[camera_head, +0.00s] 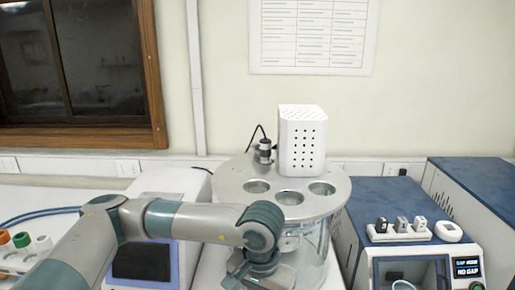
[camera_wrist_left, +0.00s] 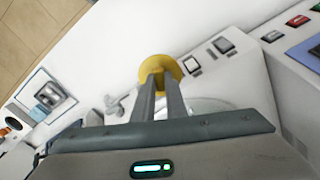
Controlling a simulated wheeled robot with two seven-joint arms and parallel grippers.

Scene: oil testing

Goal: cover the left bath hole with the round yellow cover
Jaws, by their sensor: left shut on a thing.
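The round yellow cover (camera_wrist_left: 160,67) shows in the left wrist view at the fingertips of my left gripper (camera_wrist_left: 162,80), which is shut on it. In the head view my left arm reaches in from the left, and its gripper (camera_head: 258,278) is low in front of the bath, with the cover hidden there. The round metal-topped glass bath (camera_head: 232,178) stands at the centre. Its lid shows a left hole (camera_head: 257,186), a middle hole (camera_head: 289,198) and a right hole (camera_head: 322,188), all uncovered. My right gripper is not in view.
A white perforated box (camera_head: 302,142) and a small dark fitting (camera_head: 264,150) stand on the bath lid. A blue-topped instrument (camera_head: 390,205) is to the right. Capped bottles (camera_head: 22,240) stand at the far left. A white device (camera_head: 150,262) lies behind my arm.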

